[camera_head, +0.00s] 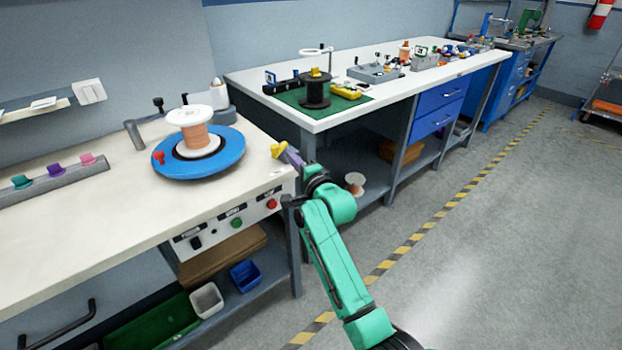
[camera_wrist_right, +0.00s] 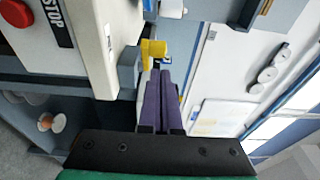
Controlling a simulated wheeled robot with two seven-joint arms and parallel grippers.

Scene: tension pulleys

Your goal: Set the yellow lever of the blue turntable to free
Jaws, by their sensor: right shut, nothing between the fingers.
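The blue turntable (camera_head: 228,160) lies on the white bench top and carries a spool (camera_head: 196,138) wound with copper-coloured wire. The yellow lever (camera_head: 278,149) is at the bench's right end, to the right of the turntable; it also shows in the wrist view (camera_wrist_right: 154,48). My right gripper (camera_head: 286,152) has purple fingers, shut and empty, with tips right by the lever. In the wrist view the fingers (camera_wrist_right: 160,74) point at the lever's underside; I cannot tell whether they touch it. No lever position marking is readable. My left gripper is not in view.
A red knob (camera_head: 158,157) sits at the turntable's left edge. A panel with push buttons (camera_head: 237,223) is on the bench front, and its STOP label (camera_wrist_right: 57,20) shows close by in the wrist view. A second bench (camera_head: 400,97) stands behind to the right.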

